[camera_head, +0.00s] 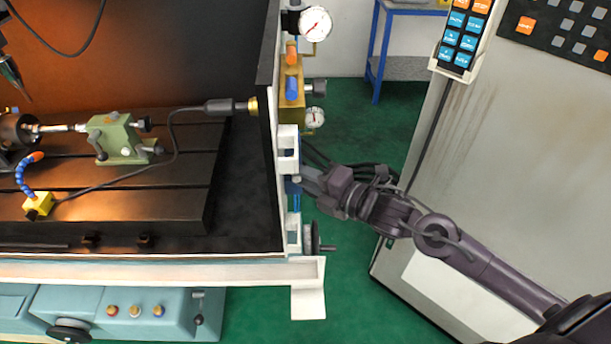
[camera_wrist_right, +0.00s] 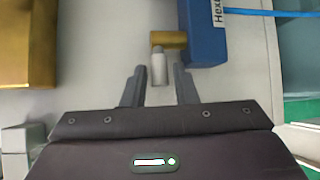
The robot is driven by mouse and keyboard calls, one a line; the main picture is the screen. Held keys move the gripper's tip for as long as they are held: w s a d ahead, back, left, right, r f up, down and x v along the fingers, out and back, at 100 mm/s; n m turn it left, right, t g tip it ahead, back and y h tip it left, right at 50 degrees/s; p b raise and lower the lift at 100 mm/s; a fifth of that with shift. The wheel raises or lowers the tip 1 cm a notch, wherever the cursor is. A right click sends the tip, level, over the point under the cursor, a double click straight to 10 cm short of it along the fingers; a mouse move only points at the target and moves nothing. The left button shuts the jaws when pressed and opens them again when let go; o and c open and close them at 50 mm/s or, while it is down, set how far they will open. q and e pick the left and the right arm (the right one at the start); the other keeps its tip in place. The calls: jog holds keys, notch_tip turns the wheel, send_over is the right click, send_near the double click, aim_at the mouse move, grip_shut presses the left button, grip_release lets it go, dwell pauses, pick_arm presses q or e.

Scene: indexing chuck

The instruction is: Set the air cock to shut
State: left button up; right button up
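The air cock shows in the right wrist view as a small brass body (camera_wrist_right: 168,40) with a pale grey lever (camera_wrist_right: 159,68) pointing down in the picture, towards my gripper. My right gripper (camera_wrist_right: 159,88) is open, with one finger on each side of the lever's end. Gaps show between the lever and both fingers. In the head view my right gripper (camera_head: 307,180) reaches in from the right to the machine's side panel; the cock is too small or hidden to make out there. My left gripper is not in view.
A blue labelled block (camera_wrist_right: 204,35) stands right beside the cock, and a large brass block (camera_wrist_right: 28,45) is at the left. In the head view, gauges (camera_head: 316,23) and a brass unit (camera_head: 291,90) sit above my gripper. A handwheel (camera_head: 310,240) is below it. A grey cabinet (camera_head: 510,130) stands right.

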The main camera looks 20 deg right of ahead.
grip_shut()
jog(key=shift+a+m+t+h+b, duration=0.4)
jog(key=shift+m+t+h+b, duration=0.25)
jog(key=shift+h, duration=0.35)
grip_release()
jog(key=shift+s, duration=0.1)
